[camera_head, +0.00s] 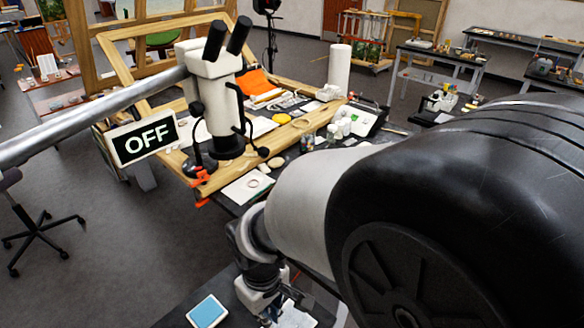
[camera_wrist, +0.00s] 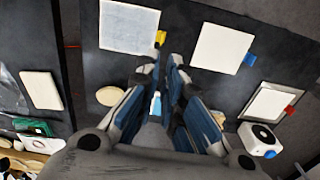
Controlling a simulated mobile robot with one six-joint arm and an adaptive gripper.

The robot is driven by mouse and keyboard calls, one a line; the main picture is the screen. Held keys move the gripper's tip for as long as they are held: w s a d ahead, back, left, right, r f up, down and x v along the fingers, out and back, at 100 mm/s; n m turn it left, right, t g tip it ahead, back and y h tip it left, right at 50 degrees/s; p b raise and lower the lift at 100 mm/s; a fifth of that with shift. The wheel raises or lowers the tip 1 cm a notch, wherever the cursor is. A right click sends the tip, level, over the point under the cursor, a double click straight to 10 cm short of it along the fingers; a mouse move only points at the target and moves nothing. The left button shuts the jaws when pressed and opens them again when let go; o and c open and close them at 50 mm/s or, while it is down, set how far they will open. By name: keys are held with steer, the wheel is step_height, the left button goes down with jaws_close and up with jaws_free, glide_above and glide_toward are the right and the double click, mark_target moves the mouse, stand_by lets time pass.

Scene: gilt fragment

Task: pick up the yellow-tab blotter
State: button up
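In the wrist view the yellow-tab blotter is a white, roughly square sheet (camera_wrist: 129,27) on a dark surface at the upper left, its yellow tab (camera_wrist: 160,38) at its right edge. My gripper (camera_wrist: 161,72) is open, with a gap between its blue-lined fingers. Its fingertips appear just below and right of the yellow tab, with no contact visible. Height above the surface is hard to tell. In the head view my gripper (camera_head: 266,292) is low in the picture, its fingers mostly hidden. A white sheet (camera_head: 296,316) shows beside it; its tab cannot be made out.
A blue-tab blotter (camera_wrist: 222,48) lies right of the yellow-tab one, and a red-tab blotter (camera_wrist: 268,104) farther right. A round beige disc (camera_wrist: 109,96), a beige slab (camera_wrist: 41,90) and a white device (camera_wrist: 258,138) are nearby. A blue-topped pad (camera_head: 207,312) lies left of my gripper.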

steer(key=f+b, duration=0.1)
steer(key=f, duration=0.3)
steer(key=f+b, duration=0.1)
steer(key=f, duration=0.3)
steer(key=f+b, duration=0.1)
steer(key=f, duration=0.3)
steer(key=shift+s+a+b, duration=0.15)
steer(key=shift+a+b, duration=0.15)
steer(key=shift+b, duration=0.1)
steer(key=shift+f+b, duration=1.2)
steer(key=shift+f, duration=1.95)
steer(key=shift+r, duration=0.1)
jaws_close()
steer(key=shift+r, duration=0.15)
